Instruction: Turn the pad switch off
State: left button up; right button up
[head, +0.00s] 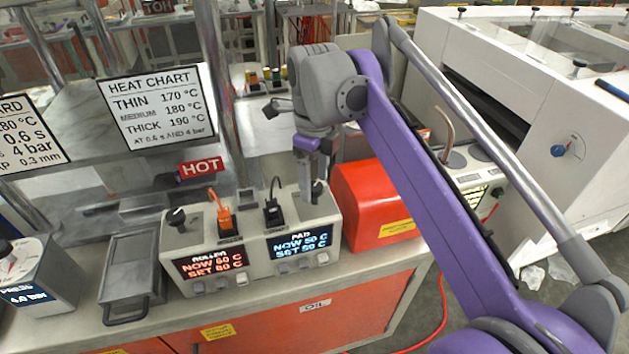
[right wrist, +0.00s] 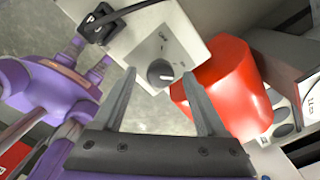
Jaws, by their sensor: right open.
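The control box (head: 228,246) stands on the bench, with a ROLLER display (head: 210,263) and a PAD display (head: 299,243). The PAD display reads NOW 50 C, SET 50 C. The pad switch is a round dark knob with a pale mark (right wrist: 160,73) on the box's top plate, at the right end. My right gripper (right wrist: 159,76) points down at it, open, with one finger on each side of the knob; I cannot tell if they touch it. In the head view my right gripper (head: 314,180) partly covers that knob. My left gripper is not in view.
A roller knob (head: 176,216), an orange plug (head: 225,222) and a black plug (head: 273,210) sit on the same box. A red rounded housing (head: 365,200) stands close on the right. A metal tray (head: 131,268) and a press gauge box (head: 38,270) are to the left.

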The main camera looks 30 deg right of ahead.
jog(key=shift+f, duration=0.25)
grip_shut()
